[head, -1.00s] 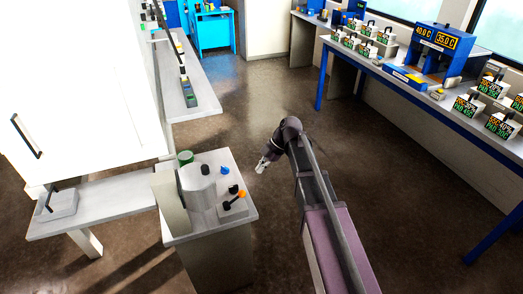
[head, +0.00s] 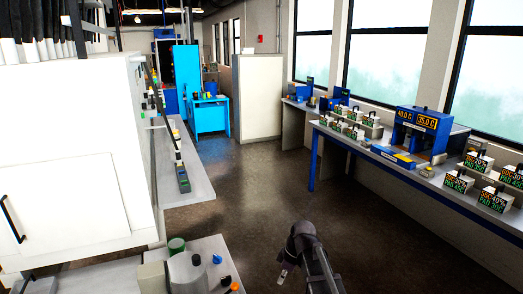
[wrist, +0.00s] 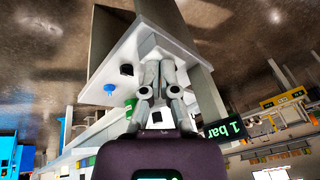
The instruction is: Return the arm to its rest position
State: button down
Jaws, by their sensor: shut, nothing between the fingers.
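My gripper (head: 284,275) shows at the bottom of the head view, at the end of my dark arm. It hangs over open floor, right of the small grey bench, and holds nothing. In the wrist view my gripper's fingers (wrist: 158,68) are together and empty. Behind them there is a pale bench top with a blue knob (wrist: 110,89) and a black knob (wrist: 126,69); the fingers appear apart from it. Most of my arm is cut off by the lower edge of the head view.
The small bench (head: 212,246) carries a green cylinder (head: 177,245) and a blue knob (head: 217,259). A white cabinet (head: 75,160) stands at left. A long bench (head: 420,172) with labelled boxes lines the right. Floor (head: 250,185) between is clear.

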jog(key=s+d+f+m+t+h, duration=0.1)
jog(key=s+d+m+h, duration=0.2)
jog(key=s+d+m, duration=0.6)
jog(key=shift+s+d+m+h, duration=0.25)
jog(key=shift+d+m, duration=0.45)
jog(key=shift+m, duration=1.6)
jog(key=shift+w, duration=0.1)
